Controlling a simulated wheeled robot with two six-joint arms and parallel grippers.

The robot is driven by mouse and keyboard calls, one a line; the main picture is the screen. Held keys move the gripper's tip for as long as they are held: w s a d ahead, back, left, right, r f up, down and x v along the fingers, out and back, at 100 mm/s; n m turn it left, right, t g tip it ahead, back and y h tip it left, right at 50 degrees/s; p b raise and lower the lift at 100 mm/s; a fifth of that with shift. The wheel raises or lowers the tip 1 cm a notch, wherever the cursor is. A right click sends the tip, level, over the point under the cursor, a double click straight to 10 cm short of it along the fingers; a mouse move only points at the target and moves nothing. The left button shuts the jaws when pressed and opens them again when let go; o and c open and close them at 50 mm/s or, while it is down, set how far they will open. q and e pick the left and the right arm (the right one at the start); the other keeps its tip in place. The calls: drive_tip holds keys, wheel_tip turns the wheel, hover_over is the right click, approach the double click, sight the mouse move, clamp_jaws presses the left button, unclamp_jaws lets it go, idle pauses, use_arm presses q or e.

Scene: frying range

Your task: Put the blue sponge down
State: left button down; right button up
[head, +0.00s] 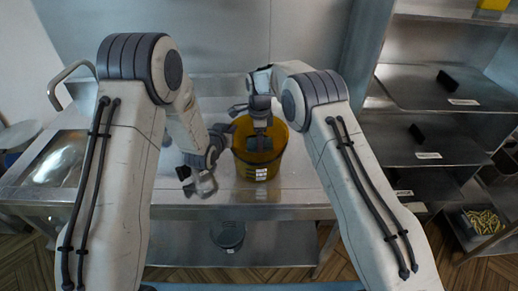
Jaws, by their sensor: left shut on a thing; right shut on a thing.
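A yellow bucket (243,167) with a white label stands upright on the steel counter. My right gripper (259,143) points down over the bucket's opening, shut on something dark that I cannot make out. My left gripper (219,131) is just left of the bucket, beyond my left wrist, and is shut. What it holds is too small and too hidden by the wrist to tell. I cannot make out a blue sponge anywhere; it may be hidden by my grippers or the bucket wall.
The steel counter (302,192) has free room right of the bucket. At the right is a steel shelf rack (440,90) with black items and a tray of fries (483,222). A dark round lid or pot (228,233) sits under the counter.

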drive_tip(key=shift+f, duration=1.6)
drive_tip(key=shift+f, duration=0.6)
drive_tip(key=o, duration=1.3)
drive_tip(key=shift+r, duration=0.15)
